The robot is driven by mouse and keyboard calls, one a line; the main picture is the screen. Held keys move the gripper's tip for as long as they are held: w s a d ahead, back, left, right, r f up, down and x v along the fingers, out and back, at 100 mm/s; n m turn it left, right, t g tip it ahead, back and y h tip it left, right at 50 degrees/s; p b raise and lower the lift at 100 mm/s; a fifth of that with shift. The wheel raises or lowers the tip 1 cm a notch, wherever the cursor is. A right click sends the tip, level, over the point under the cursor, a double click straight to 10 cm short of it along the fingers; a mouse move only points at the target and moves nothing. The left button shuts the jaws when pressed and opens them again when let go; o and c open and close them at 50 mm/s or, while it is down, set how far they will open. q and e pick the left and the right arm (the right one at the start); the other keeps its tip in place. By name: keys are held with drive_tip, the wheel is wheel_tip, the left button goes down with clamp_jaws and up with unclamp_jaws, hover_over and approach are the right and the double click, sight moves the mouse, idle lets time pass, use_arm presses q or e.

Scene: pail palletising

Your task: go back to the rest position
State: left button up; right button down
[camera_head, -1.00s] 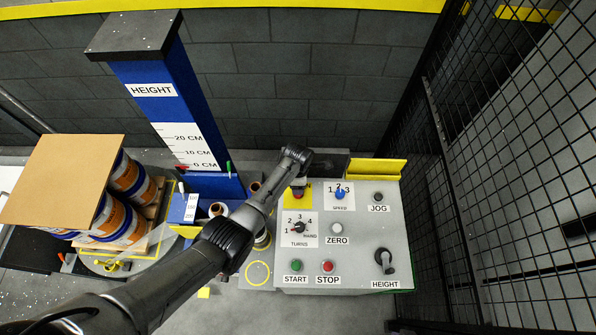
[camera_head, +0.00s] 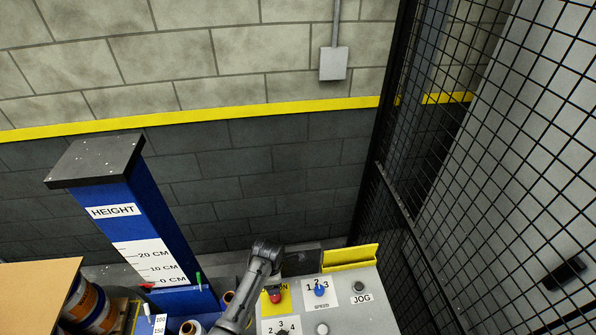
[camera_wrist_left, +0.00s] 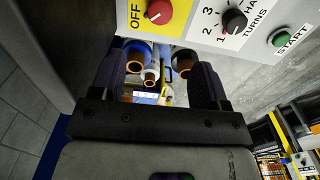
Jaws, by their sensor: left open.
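My left arm comes in from the bottom of the head view and reaches up over the left edge of the control panel (camera_head: 350,290). Its gripper is hard to make out there, hidden behind the wrist. In the left wrist view my left gripper (camera_wrist_left: 152,85) shows two dark fingers spread apart with nothing held between them. Beyond the fingers are several rolls (camera_wrist_left: 137,58), apart from the gripper. The panel's red knob (camera_wrist_left: 159,11) and black turns knob (camera_wrist_left: 234,20) are above the fingers. My right gripper is in neither view.
A blue height column (camera_head: 150,225) stands left of the panel. Stacked pails (camera_head: 85,305) under a brown sheet (camera_head: 35,290) are at the lower left. A black mesh fence (camera_head: 480,150) closes the right side. A block wall (camera_head: 230,170) stands behind.

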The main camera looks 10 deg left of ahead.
use_arm(q)
drive_tip(key=w+r+m+t, duration=0.3)
drive_tip(key=r+m, duration=0.7)
drive_tip(key=w+r+m+t, duration=0.2)
drive_tip(key=r+m+t, duration=0.1)
drive_tip(key=r+m, duration=0.65)
drive_tip(key=s+a+r+m+t, duration=0.1)
drive_tip(key=s+r+m+t, duration=0.1)
drive_tip(key=s+r+m, duration=0.25)
drive_tip(key=s+a+r+t+p, duration=0.1)
drive_tip(key=s+a+p, duration=0.15)
drive_tip(key=s, duration=1.25)
drive_tip(key=s+f+g, duration=0.1)
drive_tip(key=s+f, duration=0.2)
drive_tip(key=s, duration=0.4)
drive_tip(key=s+a+f+g, duration=0.1)
drive_tip(key=s+f+g, duration=0.1)
drive_tip(key=s+f, duration=0.2)
drive_tip(key=s+f+g, duration=0.2)
drive_tip(key=s+f, duration=0.2)
drive_tip(key=s, duration=0.6)
drive_tip(key=shift+a+f+p, duration=0.2)
drive_tip(key=shift+f+p, duration=0.05)
drive_tip(key=shift+p, duration=0.2)
